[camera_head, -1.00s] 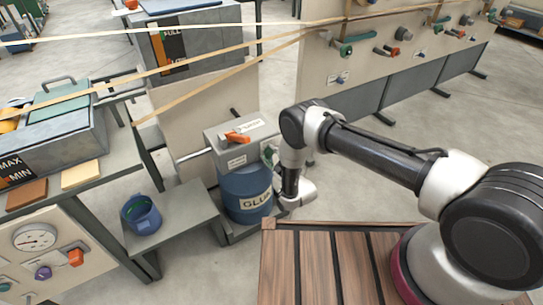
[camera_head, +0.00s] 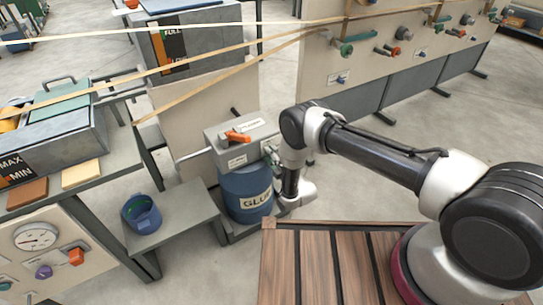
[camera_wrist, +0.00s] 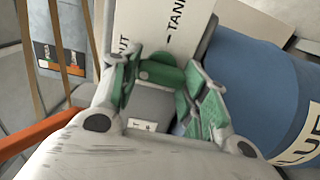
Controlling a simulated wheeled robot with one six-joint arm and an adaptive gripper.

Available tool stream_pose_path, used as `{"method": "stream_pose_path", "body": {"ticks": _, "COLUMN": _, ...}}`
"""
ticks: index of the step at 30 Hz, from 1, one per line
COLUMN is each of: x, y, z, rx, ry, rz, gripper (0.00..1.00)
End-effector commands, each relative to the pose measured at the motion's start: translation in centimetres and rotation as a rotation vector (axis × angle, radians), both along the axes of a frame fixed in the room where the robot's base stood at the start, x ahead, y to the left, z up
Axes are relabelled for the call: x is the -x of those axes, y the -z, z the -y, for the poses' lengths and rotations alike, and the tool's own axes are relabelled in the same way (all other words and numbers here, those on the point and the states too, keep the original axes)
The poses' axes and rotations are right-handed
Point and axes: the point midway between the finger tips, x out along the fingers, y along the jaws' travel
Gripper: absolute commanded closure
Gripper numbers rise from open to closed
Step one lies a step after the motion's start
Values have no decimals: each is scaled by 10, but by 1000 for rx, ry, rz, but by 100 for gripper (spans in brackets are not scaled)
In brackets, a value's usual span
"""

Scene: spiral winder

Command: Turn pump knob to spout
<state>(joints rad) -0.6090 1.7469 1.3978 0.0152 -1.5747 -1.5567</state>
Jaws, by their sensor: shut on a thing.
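The pump is a grey box (camera_head: 247,143) on top of the blue glue drum (camera_head: 246,190). In the wrist view its green knob (camera_wrist: 162,74) sits between my fingers, beside a white plate (camera_wrist: 150,25) marked "TANK" and, partly hidden, "UT". My gripper (camera_wrist: 164,92) has green-padded fingers and is shut on the knob. In the head view my gripper (camera_head: 271,153) is at the right end of the pump box, and my wrist largely hides the knob. I cannot tell exactly which mark the knob points to.
An orange lever (camera_head: 237,136) sticks out on top of the pump box. A blue bucket (camera_head: 141,214) stands on a low grey shelf (camera_head: 186,210) left of the drum. Tan strands (camera_head: 220,70) stretch overhead. A slatted wooden deck (camera_head: 320,262) lies in front.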

Motion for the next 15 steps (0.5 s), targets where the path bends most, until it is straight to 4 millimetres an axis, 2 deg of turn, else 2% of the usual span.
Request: {"method": "stream_pose_path", "body": {"ticks": 15, "x": 1, "y": 2, "z": 0, "rx": 28, "ry": -1, "rz": 14, "gripper": 79}}
